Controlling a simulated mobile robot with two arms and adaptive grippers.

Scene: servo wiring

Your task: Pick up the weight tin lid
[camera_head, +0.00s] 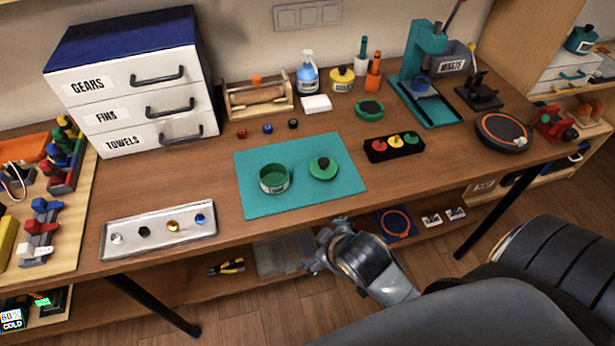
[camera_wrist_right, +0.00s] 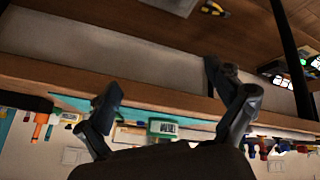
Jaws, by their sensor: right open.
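The weight tin lid, a round green lid with a darker knob (camera_head: 323,167), lies on the right part of the teal mat (camera_head: 256,206). The open green weight tin (camera_head: 274,179), with a white label, stands on the mat to its left. My right gripper (camera_head: 324,245) is open and empty in front of the table's front edge, nearer the camera than the lid and apart from it. In the right wrist view the scene looks upside down; the open fingers (camera_wrist_right: 163,84) frame the table edge, with the labelled tin (camera_wrist_right: 163,127) beyond. My left gripper is out of view.
A black tray with red, yellow and green knobbed pieces (camera_head: 394,146) lies right of the mat. A metal tray of small parts (camera_head: 160,245) lies to the left. Small knobs (camera_head: 267,128) and a green round piece (camera_head: 369,109) are behind. A lower shelf (camera_head: 190,286) runs under the tabletop.

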